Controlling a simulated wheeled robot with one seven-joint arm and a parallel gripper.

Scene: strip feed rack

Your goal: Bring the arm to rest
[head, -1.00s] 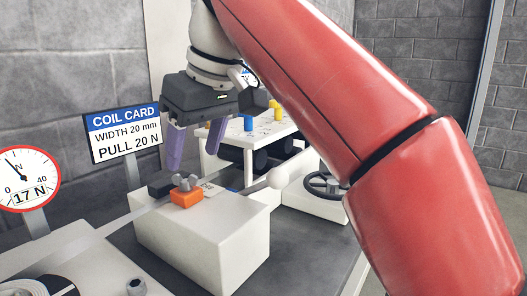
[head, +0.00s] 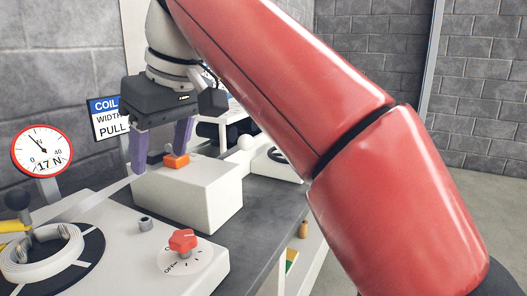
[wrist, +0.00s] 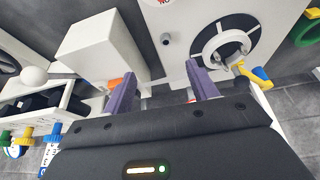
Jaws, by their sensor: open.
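My gripper (head: 160,152) hangs fingers-down at the end of my red arm, with its two purple fingers apart and nothing between them. In the head view it appears in front of or above the white block (head: 205,197) that carries the orange clamp (head: 176,161). In the wrist view my gripper (wrist: 160,88) is also open and empty. The white block (wrist: 105,47) and part of the orange clamp (wrist: 115,83) lie beside the left finger there. Whether a finger touches the strip below cannot be told.
A white unit at the front left holds a coil (head: 42,252) and a red knob (head: 183,241). A gauge (head: 42,150) reads 17 N. The coil card (head: 105,118) is partly hidden by my gripper. Grey floor (head: 475,205) is open at the right.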

